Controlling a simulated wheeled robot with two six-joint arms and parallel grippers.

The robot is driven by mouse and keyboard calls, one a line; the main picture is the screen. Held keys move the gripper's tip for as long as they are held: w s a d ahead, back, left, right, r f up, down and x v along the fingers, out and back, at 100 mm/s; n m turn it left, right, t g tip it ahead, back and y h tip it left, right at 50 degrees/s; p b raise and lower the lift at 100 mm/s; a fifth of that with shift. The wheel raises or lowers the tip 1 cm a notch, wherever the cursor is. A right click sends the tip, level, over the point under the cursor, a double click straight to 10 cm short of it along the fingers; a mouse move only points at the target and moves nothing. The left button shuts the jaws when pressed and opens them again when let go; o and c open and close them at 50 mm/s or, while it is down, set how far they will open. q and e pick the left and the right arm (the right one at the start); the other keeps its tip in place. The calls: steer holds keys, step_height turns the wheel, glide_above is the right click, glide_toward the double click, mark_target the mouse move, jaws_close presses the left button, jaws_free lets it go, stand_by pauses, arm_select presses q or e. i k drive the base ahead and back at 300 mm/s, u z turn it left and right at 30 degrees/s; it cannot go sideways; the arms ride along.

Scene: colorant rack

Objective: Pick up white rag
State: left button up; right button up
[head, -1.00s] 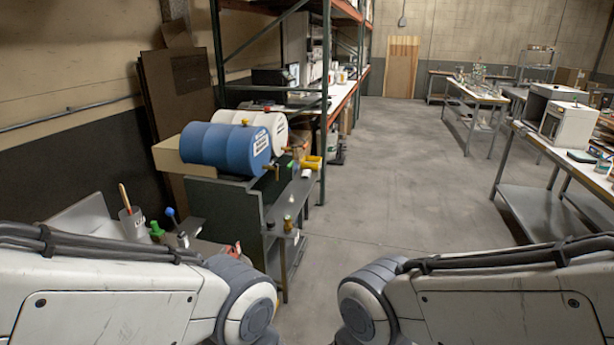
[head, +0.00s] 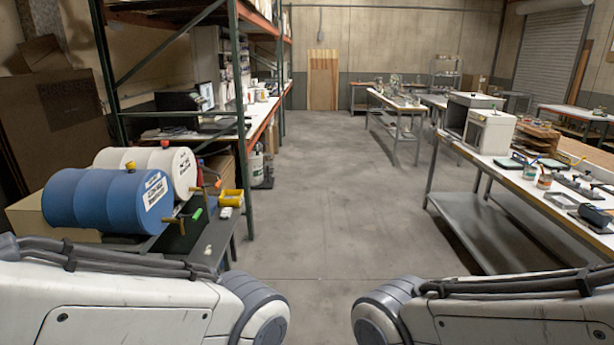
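I cannot make out a white rag in the head view. A small white item (head: 225,213) lies by the yellow bin (head: 232,198) on the drum stand at the left; it is too small to identify. Both of my arms show along the bottom edge, one from each side. Neither gripper is in view.
A blue drum (head: 95,203) and a white drum (head: 140,158) lie on the stand at the left, before a tall rack (head: 241,110). A long workbench (head: 452,148) with a white machine (head: 490,132) stands at the right. The concrete floor (head: 335,180) between is clear.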

mark_target(226, 212)
steer(key=z, duration=0.3)
steer(key=i, duration=2.05)
steer(key=u, duration=0.3)
steer(key=i, duration=1.9)
steer(key=u, duration=0.6)
steer(key=i, duration=0.4)
steer(key=u, duration=0.2)
